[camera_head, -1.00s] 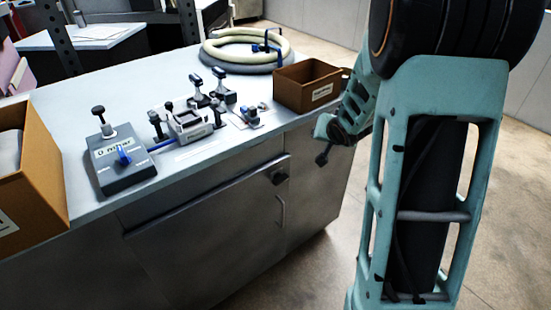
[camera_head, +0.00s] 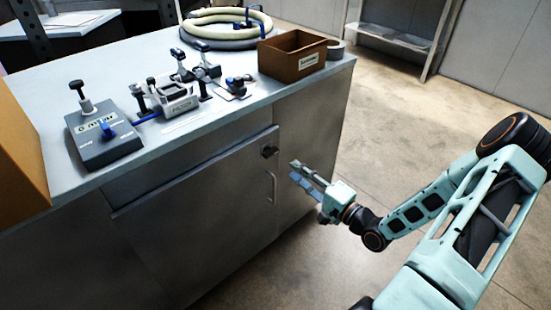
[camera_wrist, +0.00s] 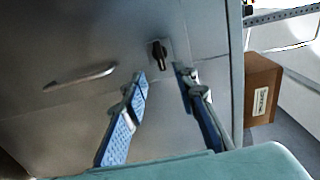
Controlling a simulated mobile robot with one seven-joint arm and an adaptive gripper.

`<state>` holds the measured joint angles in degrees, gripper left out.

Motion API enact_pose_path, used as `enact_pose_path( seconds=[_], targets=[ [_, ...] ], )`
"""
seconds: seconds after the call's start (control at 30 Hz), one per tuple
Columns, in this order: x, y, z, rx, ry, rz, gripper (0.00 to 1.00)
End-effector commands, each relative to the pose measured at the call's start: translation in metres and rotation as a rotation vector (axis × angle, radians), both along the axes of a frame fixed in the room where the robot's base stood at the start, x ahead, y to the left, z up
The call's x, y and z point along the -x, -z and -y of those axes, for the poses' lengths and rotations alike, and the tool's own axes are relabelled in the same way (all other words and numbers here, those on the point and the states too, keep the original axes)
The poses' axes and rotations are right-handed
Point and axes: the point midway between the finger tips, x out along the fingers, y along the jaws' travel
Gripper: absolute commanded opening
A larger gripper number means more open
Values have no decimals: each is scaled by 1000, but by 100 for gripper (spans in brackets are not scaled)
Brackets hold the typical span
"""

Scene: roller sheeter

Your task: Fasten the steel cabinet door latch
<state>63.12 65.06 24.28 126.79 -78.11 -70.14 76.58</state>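The steel cabinet door (camera_head: 205,210) is below the worktop and looks closed or nearly so; I cannot tell exactly. Its dark latch knob (camera_head: 269,152) is near the door's upper right corner. The latch also shows in the wrist view (camera_wrist: 157,56), just beyond my fingertips and apart from them. A curved door handle (camera_head: 272,188) is below the latch, and in the wrist view the handle (camera_wrist: 80,79) lies left of my fingers. My gripper (camera_head: 294,170) is open and empty, in front of the cabinet to the right of the latch. Its blue-padded fingers (camera_wrist: 160,75) point toward the cabinet face.
On the worktop (camera_head: 60,50) are a grey control box (camera_head: 105,145), a clamp fixture (camera_head: 172,98), a coiled hose (camera_head: 222,38) and a cardboard box (camera_head: 292,58). A larger cardboard box (camera_head: 20,150) is at left. The floor right of the cabinet is clear.

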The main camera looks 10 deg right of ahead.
Motion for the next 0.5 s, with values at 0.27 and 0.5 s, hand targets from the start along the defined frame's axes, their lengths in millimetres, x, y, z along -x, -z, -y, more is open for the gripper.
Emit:
enact_pose_path(
  seconds=[0.27,0.5],
  targets=[
    [-35,0,-22,2,-5,3,27],
    [-73,0,-43,1,-4,2,27]
  ],
)
